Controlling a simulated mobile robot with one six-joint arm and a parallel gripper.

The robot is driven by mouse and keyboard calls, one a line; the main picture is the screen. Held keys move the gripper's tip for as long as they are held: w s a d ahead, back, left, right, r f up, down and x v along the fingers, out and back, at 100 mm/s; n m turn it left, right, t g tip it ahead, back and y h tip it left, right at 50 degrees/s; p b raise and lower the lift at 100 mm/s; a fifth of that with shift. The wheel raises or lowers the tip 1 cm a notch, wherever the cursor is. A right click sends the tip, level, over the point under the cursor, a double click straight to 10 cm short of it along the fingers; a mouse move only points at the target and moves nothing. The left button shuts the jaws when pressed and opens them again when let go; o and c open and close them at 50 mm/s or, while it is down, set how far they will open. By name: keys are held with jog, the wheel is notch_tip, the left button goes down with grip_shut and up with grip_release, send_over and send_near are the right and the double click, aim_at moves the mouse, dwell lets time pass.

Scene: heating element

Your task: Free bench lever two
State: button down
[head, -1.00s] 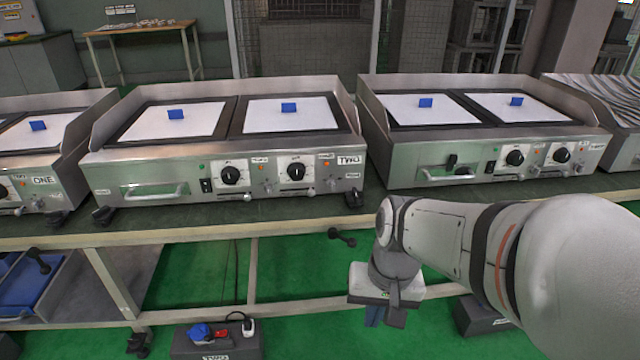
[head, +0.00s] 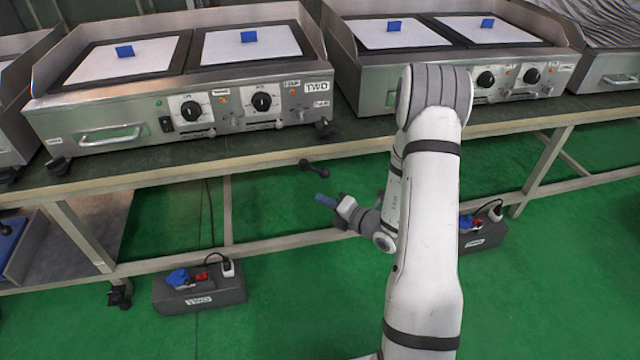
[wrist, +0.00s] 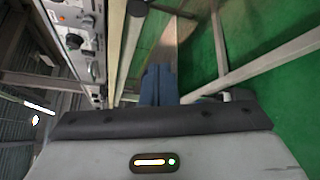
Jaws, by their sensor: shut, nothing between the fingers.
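The bench lever (head: 314,167) is a black bar with a rounded knob at its end, under the front edge of the bench below the griddle marked TWO. My gripper (head: 325,200) is just below it in the head view, its blue fingers shut and empty, pointing left. The fingers and lever look close but apart. In the wrist view the shut blue fingers (wrist: 158,85) point up the picture toward the bench frame. A black knob (wrist: 137,8) at the top edge there may be the lever, partly cut off.
The griddle TWO (head: 190,125) stands on the bench (head: 240,153). A power box marked TWO (head: 200,292) with blue and red plugs sits on the green floor below. A steel bench rail (head: 275,243) runs low behind my gripper. Open floor lies in front.

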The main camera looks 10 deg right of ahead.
aim_at(318, 171)
jog(key=w+d+f+m+h+b, duration=0.1)
jog(key=w+b, duration=0.3)
jog(key=w, duration=0.6)
jog(key=shift+f+m+t, duration=0.4)
jog(key=shift+f+m, duration=0.1)
jog(key=shift+f, duration=0.1)
jog(key=shift+w+d+r+p, duration=0.1)
jog(key=shift+d+r+p, duration=0.35)
jog(key=shift+d+p, duration=0.2)
